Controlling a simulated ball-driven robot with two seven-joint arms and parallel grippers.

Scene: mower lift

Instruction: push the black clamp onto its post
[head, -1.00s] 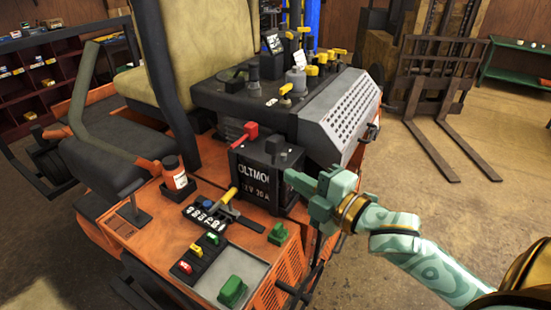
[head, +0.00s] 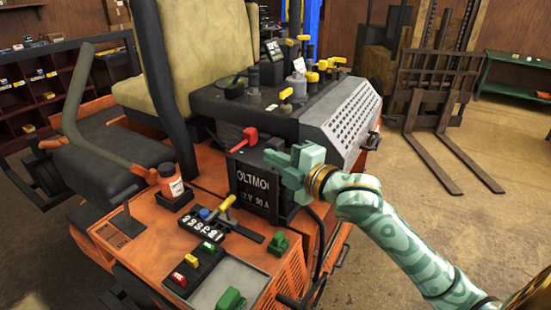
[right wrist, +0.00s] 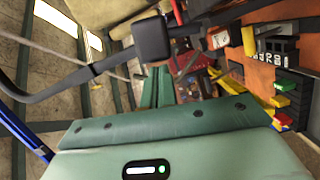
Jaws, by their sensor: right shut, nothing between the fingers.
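The black clamp (head: 274,144) sits at the top right of the black battery (head: 253,188), partly hidden behind my right gripper. Its post is hidden, so I cannot tell how far down the clamp sits. My right gripper (head: 273,161) is shut and empty, its fingertips over the battery's upper right front, right by the clamp. I cannot tell whether they touch. In the right wrist view the shut green fingers (right wrist: 158,88) point away from the camera. A black block (right wrist: 151,38) with dark cable-like arms shows beyond them; I cannot tell whether it is the clamp. My left gripper is not in view.
A red clamp (head: 243,139) sits at the battery's left. The grey vented cover (head: 345,122) rises behind. Open floor lies to the right.

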